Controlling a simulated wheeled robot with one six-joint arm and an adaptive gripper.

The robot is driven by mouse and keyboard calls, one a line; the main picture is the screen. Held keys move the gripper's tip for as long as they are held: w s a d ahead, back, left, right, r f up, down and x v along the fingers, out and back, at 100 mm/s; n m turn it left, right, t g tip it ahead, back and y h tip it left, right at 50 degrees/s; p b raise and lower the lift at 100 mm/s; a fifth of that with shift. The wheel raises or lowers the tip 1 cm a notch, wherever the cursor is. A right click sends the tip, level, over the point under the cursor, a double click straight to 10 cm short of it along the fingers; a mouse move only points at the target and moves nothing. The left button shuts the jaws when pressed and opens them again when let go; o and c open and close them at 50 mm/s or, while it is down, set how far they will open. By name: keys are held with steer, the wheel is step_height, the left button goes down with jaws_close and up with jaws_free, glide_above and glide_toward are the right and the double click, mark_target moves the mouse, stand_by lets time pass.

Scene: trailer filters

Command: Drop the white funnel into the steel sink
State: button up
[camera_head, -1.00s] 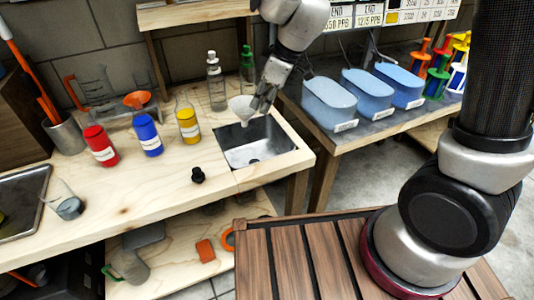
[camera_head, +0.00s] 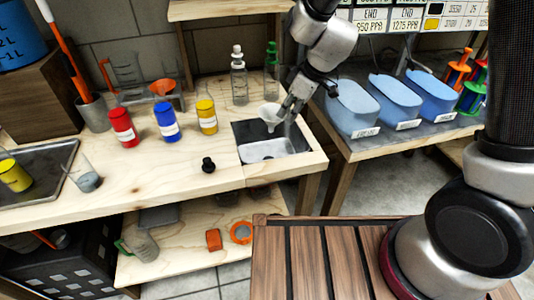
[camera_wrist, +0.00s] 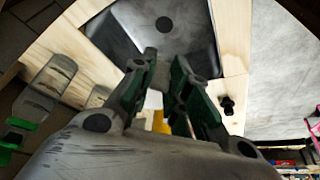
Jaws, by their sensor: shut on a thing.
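The white funnel (camera_head: 270,113) is held over the back part of the steel sink (camera_head: 265,151), near the rim height. My gripper (camera_head: 288,110) is at its right side, shut on it. The sink is a square basin set into the wooden bench. In the wrist view my gripper fingers (camera_wrist: 165,72) point toward the sink (camera_wrist: 160,28), whose dark drain shows. I cannot make out the funnel clearly in the wrist view.
Red (camera_head: 123,128), blue (camera_head: 166,122) and yellow (camera_head: 206,117) bottles stand left of the sink. A black stopper (camera_head: 208,164) lies on the bench. A clear bottle (camera_head: 239,80) and a green bottle (camera_head: 271,68) stand behind. Blue tubs (camera_head: 352,107) stand on the right table.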

steer(key=shift+f, duration=0.55)
steer(key=o, duration=0.9)
steer(key=shift+r, duration=0.15)
steer(key=v, duration=1.2)
